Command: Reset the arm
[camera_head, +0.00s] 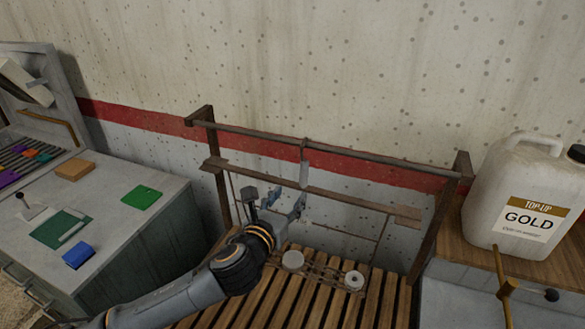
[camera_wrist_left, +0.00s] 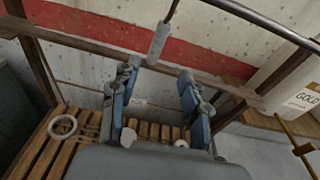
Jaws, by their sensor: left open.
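My left arm (camera_head: 200,292) reaches in from the lower left of the head view to the wooden rack. Its gripper (camera_head: 287,197) is open, with its fingers below the rack's rails. In the left wrist view the two blue-grey fingers of the gripper (camera_wrist_left: 158,80) stand well apart with nothing held between them. A grey cylinder on a thin hook (camera_head: 303,160) hangs from the top rail (camera_head: 340,150). In the left wrist view this hanging cylinder (camera_wrist_left: 158,42) appears just beyond the fingertips, apart from them. My right gripper does not show.
A slatted wooden shelf (camera_head: 262,308) lies below, bearing a round white piece (camera_head: 292,261) and a white ring (camera_head: 354,281). A white GOLD jug (camera_head: 515,195) stands on the right counter. The left cabinet holds a green square (camera_head: 141,198) and a blue block (camera_head: 78,256).

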